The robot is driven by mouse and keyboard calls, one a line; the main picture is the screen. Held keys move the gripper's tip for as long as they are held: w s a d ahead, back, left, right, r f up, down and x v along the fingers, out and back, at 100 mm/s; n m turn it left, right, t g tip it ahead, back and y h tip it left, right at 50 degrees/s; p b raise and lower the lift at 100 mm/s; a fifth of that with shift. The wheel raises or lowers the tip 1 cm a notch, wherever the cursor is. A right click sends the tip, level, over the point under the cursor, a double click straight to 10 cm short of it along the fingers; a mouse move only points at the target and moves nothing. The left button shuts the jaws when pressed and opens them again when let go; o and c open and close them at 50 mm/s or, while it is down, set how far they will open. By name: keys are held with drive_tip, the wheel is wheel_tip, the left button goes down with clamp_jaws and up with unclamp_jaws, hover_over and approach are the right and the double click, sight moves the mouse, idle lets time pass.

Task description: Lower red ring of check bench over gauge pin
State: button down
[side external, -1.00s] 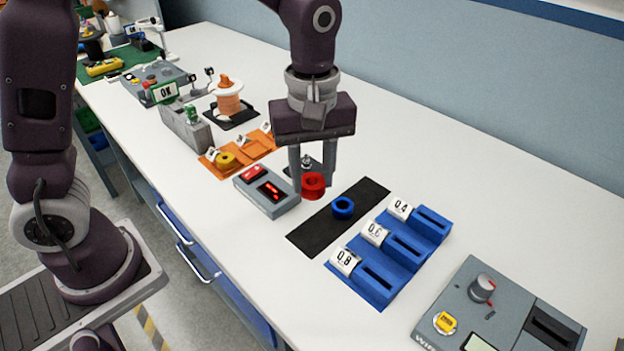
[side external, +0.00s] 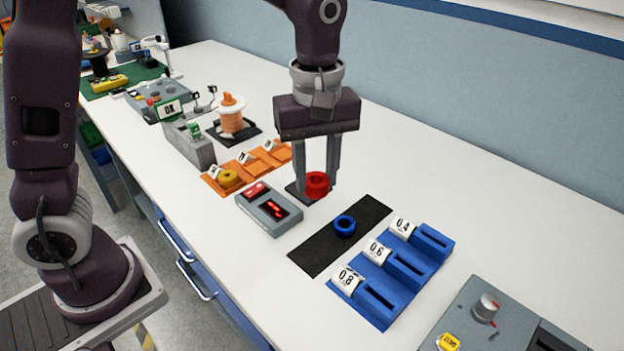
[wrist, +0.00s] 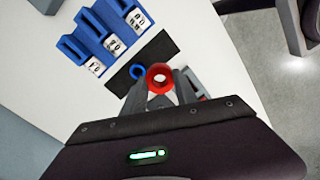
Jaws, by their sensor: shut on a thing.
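The red ring (side external: 317,180) is a short thick collar, held between the fingers of my gripper (side external: 316,188). It sits low, over or just in front of a small dark base plate (side external: 297,193), beside the grey display box. The gauge pin is hidden now behind the ring and fingers, so I cannot tell whether the ring is around it. In the wrist view the red ring (wrist: 149,74) is between the fingertips, with something pale showing through its hole.
The grey box (side external: 270,212) with red digits stands close left of the ring. A blue ring (side external: 344,226) lies on the black mat (side external: 315,257), with blue labelled holders (side external: 372,305) beyond. Orange trays (side external: 246,174) with a yellow ring (side external: 229,178) lie behind left.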

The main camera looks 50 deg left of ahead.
drive_tip(key=w+a+f+n, duration=0.1)
drive_tip(key=w+a, duration=0.2)
drive_tip(key=a, duration=0.1)
drive_tip(key=w+a+f+n, duration=0.1)
drive_tip(key=w+a+n, duration=0.1)
drive_tip(key=w+a, duration=0.2)
drive_tip(key=w+a+f+n, duration=0.1)
drive_tip(key=w+a+n, duration=0.1)
drive_tip(key=a, duration=0.3)
drive_tip(key=shift+w+f, duration=0.3)
drive_tip(key=shift+w, duration=0.45)
drive_tip(key=shift+a+f, duration=0.1)
drive_tip(key=shift+f, duration=2.3)
drive_tip(key=shift+f, duration=0.1)
drive_tip(key=shift+f, duration=0.15)
drive_tip(key=shift+f, duration=1.95)
drive_tip(key=c, duration=0.6)
unclamp_jaws()
